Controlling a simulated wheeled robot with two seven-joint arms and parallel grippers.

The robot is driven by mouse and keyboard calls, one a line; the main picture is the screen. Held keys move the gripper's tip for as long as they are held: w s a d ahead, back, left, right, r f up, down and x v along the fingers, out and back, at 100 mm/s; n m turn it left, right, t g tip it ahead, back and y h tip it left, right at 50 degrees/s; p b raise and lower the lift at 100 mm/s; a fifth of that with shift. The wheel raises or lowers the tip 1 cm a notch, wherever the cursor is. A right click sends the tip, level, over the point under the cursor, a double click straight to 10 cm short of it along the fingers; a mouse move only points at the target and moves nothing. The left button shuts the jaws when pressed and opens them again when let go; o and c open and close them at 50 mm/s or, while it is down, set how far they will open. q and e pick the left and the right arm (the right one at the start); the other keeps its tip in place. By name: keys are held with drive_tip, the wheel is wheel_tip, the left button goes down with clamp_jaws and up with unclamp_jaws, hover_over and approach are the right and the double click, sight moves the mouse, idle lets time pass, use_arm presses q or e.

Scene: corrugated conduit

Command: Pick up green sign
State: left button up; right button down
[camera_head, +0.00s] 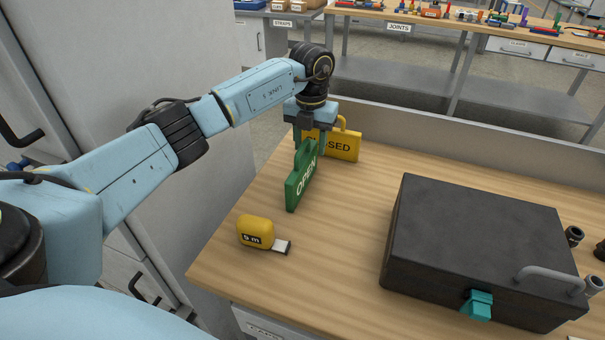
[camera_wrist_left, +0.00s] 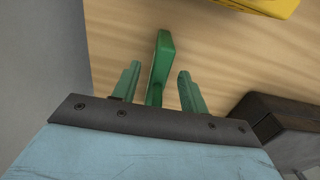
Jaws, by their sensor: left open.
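The green sign (camera_head: 301,180), lettered OPEN, stands upright on the wooden table near its left edge. My left gripper (camera_head: 310,146) is above the sign's far end, pointing down. In the left wrist view the green sign (camera_wrist_left: 161,62) lies between the two green fingers of my left gripper (camera_wrist_left: 157,82), with a gap on each side. The gripper is open and holds nothing. The yellow CLOSED sign (camera_head: 343,145) stands just behind it, partly hidden by the gripper. My right gripper is not in view.
A yellow tape measure (camera_head: 256,232) lies in front of the green sign. A large black case (camera_head: 478,240) takes up the table's right side. Bare wood (camera_head: 352,215) lies between sign and case. A grey cabinet wall (camera_head: 165,50) stands at the left.

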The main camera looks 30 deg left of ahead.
use_arm(q)
wheel_tip(320, 180, down, 2)
drive_tip(key=shift+f, duration=0.2)
clamp_jaws()
drive_tip(key=shift+r, duration=0.1)
